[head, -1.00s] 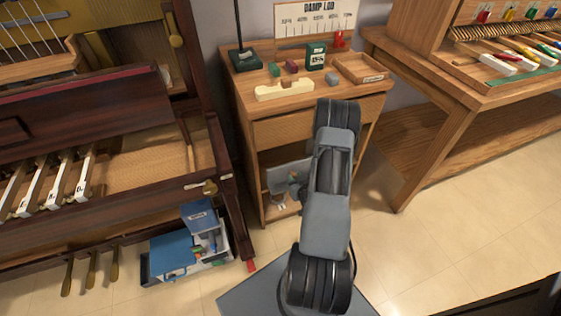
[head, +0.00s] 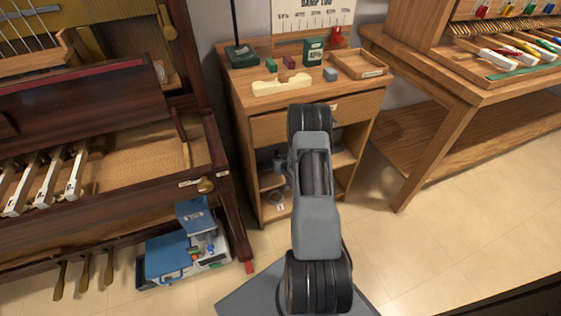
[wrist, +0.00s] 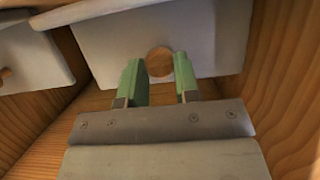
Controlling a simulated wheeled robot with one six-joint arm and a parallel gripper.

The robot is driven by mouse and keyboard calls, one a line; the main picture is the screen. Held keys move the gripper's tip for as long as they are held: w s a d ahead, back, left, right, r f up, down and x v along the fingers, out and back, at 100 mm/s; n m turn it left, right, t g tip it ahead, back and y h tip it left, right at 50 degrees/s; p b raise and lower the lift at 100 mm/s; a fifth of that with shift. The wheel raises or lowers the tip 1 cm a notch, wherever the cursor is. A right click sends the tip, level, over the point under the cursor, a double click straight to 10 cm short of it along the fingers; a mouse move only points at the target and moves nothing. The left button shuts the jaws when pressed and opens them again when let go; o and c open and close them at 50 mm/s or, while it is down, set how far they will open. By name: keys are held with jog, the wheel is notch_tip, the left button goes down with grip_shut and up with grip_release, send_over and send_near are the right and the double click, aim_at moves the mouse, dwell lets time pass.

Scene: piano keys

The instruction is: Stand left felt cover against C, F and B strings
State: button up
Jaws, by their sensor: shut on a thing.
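In the wrist view, my gripper (wrist: 159,86) has its green fingers shut on the round wooden knob (wrist: 159,62) of a pale grey panel, which looks like a felt cover (wrist: 215,38). The panel stands in front of the fingers, and its far side is hidden. A second grey panel (wrist: 30,60) with a wooden knob is at the left. I cannot tell which is the left cover. In the head view my arm hides the gripper. Strings (head: 18,32) show in the open piano at the upper left; their note letters are not readable.
Wooden walls (wrist: 285,90) flank my gripper. In the head view a wooden cabinet (head: 250,130) holds small items on top. A blue box (head: 167,255) stands on the floor by the piano (head: 100,90). A workbench (head: 430,85) is at the right. Floor at right is clear.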

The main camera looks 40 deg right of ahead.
jog(key=shift+f, duration=0.65)
jog(key=shift+f, duration=0.1)
jog(key=shift+f+b, duration=0.15)
jog(key=shift+b, duration=0.15)
jog(key=o, duration=1)
jog(key=shift+r+p, duration=0.3)
jog(key=shift+p, duration=0.05)
jog(key=p+v, duration=0.2)
jog(key=v, duration=1)
jog(key=shift+f, duration=0.1)
